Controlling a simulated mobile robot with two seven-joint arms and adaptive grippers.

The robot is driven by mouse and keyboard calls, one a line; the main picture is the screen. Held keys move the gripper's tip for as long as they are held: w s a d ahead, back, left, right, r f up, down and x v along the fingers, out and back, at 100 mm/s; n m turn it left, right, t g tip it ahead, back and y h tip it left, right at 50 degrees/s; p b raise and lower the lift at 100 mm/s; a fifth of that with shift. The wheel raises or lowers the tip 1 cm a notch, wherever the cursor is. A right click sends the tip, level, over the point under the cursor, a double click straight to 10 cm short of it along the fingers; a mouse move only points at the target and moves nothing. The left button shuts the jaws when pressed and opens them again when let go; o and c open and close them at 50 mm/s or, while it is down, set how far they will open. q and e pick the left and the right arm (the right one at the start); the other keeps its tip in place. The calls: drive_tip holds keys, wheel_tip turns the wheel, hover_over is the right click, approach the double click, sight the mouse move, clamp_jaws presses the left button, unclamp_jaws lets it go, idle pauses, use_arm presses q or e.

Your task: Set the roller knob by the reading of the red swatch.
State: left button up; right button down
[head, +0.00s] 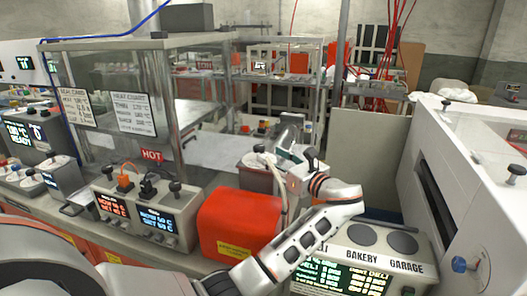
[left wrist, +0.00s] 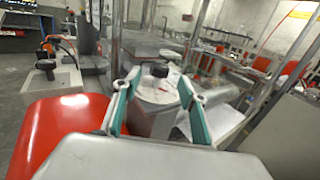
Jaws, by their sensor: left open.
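A black knob (left wrist: 155,70) stands on a round pale dial with red marks, seen between my fingers in the left wrist view. In the head view a dark knob (head: 259,149) sits on a round white-topped unit, just left of my left gripper (head: 277,150). I cannot tell for sure whether this is the roller knob. My left gripper is open, its two green-padded fingers (left wrist: 157,88) spread to either side of the knob, apart from it as far as I can see. I cannot make out a red swatch. My right gripper is not in view.
A red box (head: 238,222) stands close below my left arm. A control box with displays (head: 140,216) and a glass-sided enclosure with a HOT sign (head: 151,155) stand to the left. A panel labelled BAKERY GARAGE (head: 370,262) and a white machine (head: 465,150) are on the right.

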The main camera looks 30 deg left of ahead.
use_arm(q)
drive_tip(key=v, duration=0.5)
idle(0.5)
